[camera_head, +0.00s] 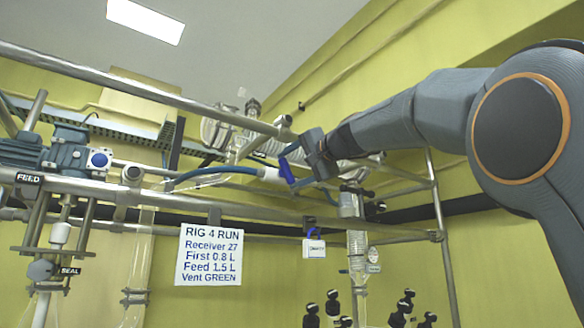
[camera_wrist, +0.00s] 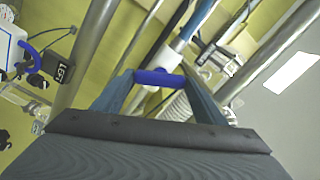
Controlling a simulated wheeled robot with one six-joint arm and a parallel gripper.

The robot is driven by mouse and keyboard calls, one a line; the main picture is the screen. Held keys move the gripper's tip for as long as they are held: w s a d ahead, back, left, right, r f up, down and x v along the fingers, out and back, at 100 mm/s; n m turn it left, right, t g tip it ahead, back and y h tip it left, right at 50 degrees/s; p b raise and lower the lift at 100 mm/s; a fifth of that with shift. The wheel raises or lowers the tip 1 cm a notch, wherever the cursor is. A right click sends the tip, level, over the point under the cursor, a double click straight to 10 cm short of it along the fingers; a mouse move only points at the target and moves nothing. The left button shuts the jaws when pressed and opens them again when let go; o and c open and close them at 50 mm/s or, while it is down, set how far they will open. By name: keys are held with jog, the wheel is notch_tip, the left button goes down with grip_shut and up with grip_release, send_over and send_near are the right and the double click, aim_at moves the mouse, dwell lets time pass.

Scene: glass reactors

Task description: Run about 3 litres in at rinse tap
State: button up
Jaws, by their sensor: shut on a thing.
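My gripper (camera_head: 288,171) is at the end of the arm reaching in from the right, up at the rig's pipework. In the wrist view my gripper (camera_wrist: 159,76) has its two fingers on either side of a blue bar-shaped handle (camera_wrist: 155,79), shut on it. The blue handle (camera_head: 284,169) sits at a white fitting (camera_head: 268,174) on the end of a blue hose (camera_head: 215,170). This looks like the rinse tap, but I can read no label on it. Any water flow and the liquid level are not visible.
A white sign (camera_head: 208,255) reads RIG 4 RUN, Receiver 27, First 0.8 L, Feed 1.5 L, Vent GREEN. Metal rails (camera_head: 150,93) run close around the arm. Glassware (camera_head: 352,205) stands below right.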

jog(key=m, duration=0.5)
jog(key=shift+p, duration=0.4)
jog(key=shift+m, duration=0.4)
jog(key=o, duration=1.1)
jog(key=shift+c, duration=0.2)
jog(key=b+v, duration=0.4)
jog(key=v, duration=0.3)
jog(key=shift+s+d, duration=0.25)
jog(key=shift+s, duration=0.1)
